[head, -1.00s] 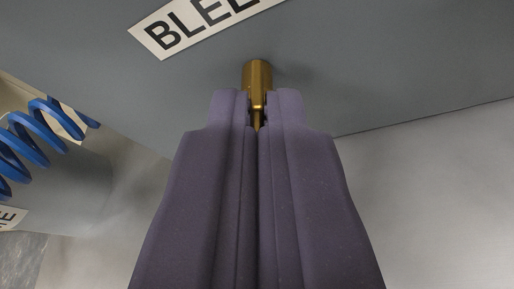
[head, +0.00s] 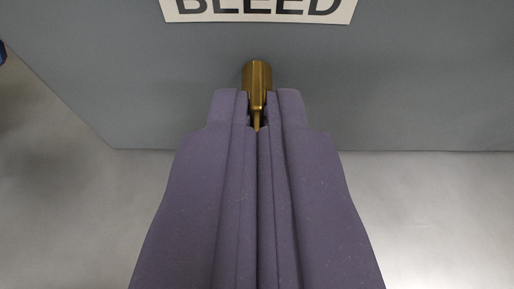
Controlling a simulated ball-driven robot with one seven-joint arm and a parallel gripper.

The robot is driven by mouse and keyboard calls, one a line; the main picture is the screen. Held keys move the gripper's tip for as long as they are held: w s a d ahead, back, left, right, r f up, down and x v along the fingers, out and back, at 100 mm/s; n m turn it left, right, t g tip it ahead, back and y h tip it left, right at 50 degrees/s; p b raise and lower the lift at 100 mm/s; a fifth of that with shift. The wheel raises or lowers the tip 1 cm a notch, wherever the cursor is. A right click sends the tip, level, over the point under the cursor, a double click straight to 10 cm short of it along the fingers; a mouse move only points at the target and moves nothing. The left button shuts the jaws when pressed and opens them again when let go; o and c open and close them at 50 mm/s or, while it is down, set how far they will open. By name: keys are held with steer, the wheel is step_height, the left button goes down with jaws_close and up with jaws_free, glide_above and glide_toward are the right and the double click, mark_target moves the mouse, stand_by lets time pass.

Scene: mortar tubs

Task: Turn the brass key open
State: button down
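The brass key (head: 257,76) sticks out from a grey panel (head: 420,90), just below a white label reading BLEED (head: 260,9). Its round shank shows above my fingertips, and a thin brass part shows between them. My gripper (head: 258,108), with two purple fingers, is shut on the brass key. The rest of the key's grip end is hidden between the fingers.
The grey panel's lower edge runs level across the view. Below it is a pale metallic surface (head: 60,215), bare on both sides of my gripper. A bit of something blue (head: 2,53) shows at the far left edge.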

steer(key=shift+w+r, duration=0.15)
steer(key=shift+r, duration=0.05)
steer(key=c, duration=1.3)
jaws_free()
steer(key=shift+w+f, duration=0.15)
steer(key=shift+f, duration=0.05)
steer(key=p+v, duration=0.2)
steer(key=v, duration=0.6)
